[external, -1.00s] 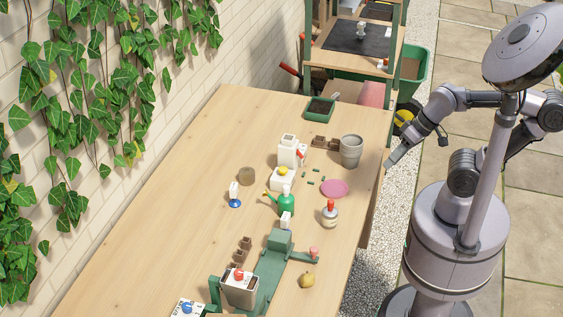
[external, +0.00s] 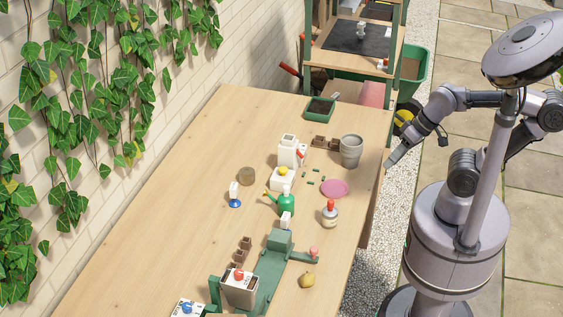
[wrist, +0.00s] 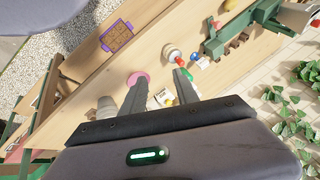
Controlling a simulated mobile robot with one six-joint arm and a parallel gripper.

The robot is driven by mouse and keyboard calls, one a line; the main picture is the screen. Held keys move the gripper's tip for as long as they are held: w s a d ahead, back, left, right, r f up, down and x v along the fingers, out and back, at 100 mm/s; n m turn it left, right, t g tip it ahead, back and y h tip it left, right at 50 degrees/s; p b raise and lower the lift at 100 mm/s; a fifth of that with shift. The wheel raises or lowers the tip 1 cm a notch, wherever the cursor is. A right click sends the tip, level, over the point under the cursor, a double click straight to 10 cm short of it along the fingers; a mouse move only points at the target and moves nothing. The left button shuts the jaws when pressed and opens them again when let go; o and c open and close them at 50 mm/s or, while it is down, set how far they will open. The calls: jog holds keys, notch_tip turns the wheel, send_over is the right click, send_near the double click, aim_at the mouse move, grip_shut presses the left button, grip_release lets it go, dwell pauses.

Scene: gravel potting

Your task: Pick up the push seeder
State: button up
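A small white piece with a round blue base (external: 235,199) stands left of the green watering can on the table. I cannot tell surely whether it is the push seeder; a pale bottle-like piece with a red top (external: 330,211) also stands to the right. That red-topped piece shows in the wrist view (wrist: 172,55), ahead of my fingers. My gripper (external: 391,162) hangs at the table's right edge, apart from both pieces. In the wrist view my gripper (wrist: 158,78) has its two fingers spread, with nothing held between them.
A green watering can (external: 286,202), white containers (external: 289,151), a pink saucer (external: 334,188) and a grey pot (external: 351,151) crowd the middle. A green bench device (external: 271,272) and a pear (external: 307,279) are nearer. The table's left side (external: 170,200) is clear.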

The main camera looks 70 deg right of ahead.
jog(key=shift+o, duration=1.2)
jog(key=w+a+f+m+t+p, duration=0.1)
jog(key=w+a+f+p, duration=0.1)
jog(key=w+a+p, duration=0.5)
jog(key=w+a+f+t, duration=0.2)
jog(key=w+a+f, duration=0.15)
jog(key=w, duration=0.75)
jog(key=t+h+p, duration=0.2)
jog(key=p, duration=0.2)
send_near(285, 225)
jog(key=s+d+r, duration=0.1)
jog(key=d+r, duration=0.1)
jog(key=d, duration=0.1)
jog(key=s+a+f+n+t+p, duration=0.1)
jog(key=s+f+n+t+p, duration=0.15)
jog(key=s+n+t, duration=0.2)
jog(key=shift+n+g, duration=0.35)
jog(key=shift+n, duration=0.1)
jog(key=b+x, duration=0.1)
jog(key=x, duration=0.5)
jog(key=b+x, duration=0.1)
jog(key=x, duration=0.5)
jog(key=f+b+x, duration=0.1)
jog(key=x, duration=0.5)
jog(key=shift+s, duration=0.15)
jog(key=shift+r, duration=0.1)
grip_shut()
